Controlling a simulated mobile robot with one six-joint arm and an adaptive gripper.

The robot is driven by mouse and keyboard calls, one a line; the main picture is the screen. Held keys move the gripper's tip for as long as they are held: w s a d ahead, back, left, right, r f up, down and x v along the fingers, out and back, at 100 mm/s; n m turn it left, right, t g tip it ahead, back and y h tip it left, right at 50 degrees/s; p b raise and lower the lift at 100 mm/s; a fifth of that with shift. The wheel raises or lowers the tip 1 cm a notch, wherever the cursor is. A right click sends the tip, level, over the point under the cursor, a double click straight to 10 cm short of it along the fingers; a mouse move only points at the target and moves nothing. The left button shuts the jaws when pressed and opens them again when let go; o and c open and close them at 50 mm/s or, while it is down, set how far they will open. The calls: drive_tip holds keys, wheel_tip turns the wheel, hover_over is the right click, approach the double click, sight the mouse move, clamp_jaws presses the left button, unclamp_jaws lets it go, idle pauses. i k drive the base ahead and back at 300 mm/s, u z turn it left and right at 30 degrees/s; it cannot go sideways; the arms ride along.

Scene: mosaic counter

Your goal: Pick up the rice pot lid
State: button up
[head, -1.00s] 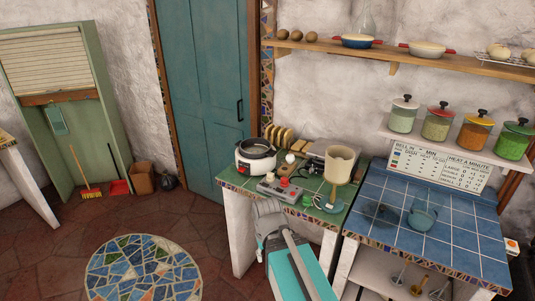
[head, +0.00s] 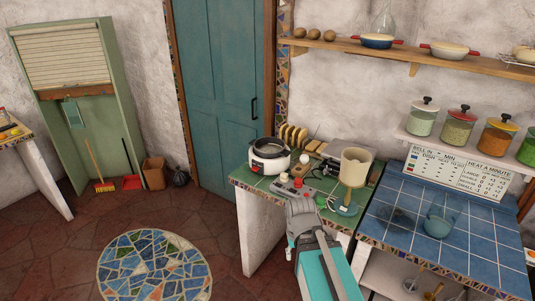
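The rice pot (head: 269,163) is a white round cooker with a grey rim, at the left back of the green-tiled counter (head: 253,182). Its top looks grey and open or glass-covered; I cannot tell whether a lid is on it. No separate lid shows clearly. A dark round patch (head: 397,219) lies on the blue tiles, and I cannot tell if it is a lid or a shadow. My arm, grey with a teal link, reaches up from the bottom, in front of the green counter. The fingers of my gripper cannot be made out, so its opening is unclear.
A control box with a red knob (head: 297,183) stands in front of the pot. A toast rack (head: 293,137) is behind it. A glass vessel (head: 438,222) is on the blue counter. The floor at left is open.

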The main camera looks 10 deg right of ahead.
sight(396, 218)
drive_tip(key=i, duration=1)
